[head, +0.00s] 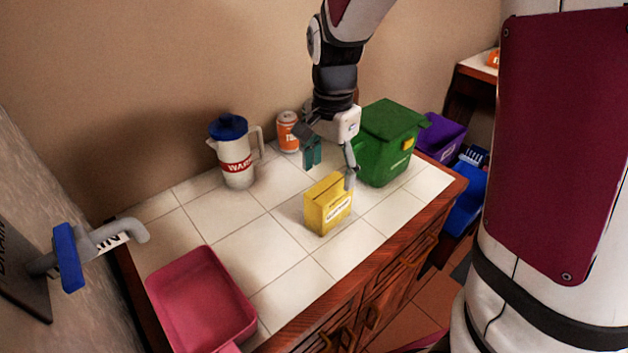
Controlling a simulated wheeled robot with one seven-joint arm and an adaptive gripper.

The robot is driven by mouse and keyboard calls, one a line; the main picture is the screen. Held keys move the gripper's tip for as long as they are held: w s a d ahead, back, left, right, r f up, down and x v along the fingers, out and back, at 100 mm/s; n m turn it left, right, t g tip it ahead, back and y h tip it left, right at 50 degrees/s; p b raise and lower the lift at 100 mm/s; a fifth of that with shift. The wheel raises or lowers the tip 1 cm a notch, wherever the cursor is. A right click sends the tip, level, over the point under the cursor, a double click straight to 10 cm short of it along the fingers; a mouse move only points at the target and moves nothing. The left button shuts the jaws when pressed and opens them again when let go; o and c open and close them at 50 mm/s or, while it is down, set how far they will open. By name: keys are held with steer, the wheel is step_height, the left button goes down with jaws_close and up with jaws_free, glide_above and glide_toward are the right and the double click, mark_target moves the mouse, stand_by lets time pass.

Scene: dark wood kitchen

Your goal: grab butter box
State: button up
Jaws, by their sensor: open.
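A yellow box with a pale label, the butter box (325,207), stands upright on the white tiled counter (242,243), near its middle. My gripper (331,172) is open and points down, just above and behind the box. One dark finger is to the right, close to the box's upper right edge; I cannot tell whether it touches. Nothing is held between the fingers.
A green lidded bin (388,145) stands close to the right of my gripper. A white pitcher with a blue lid (236,157) and an orange can (287,132) stand at the back. A red tray (200,300) lies at the front left. The counter left of the box is clear.

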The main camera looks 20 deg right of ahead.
mark_target(328, 205)
step_height(328, 205, down, 11)
steer(key=shift+r+b, duration=0.1)
steer(key=shift+b, duration=0.45)
steer(key=c, duration=1.5)
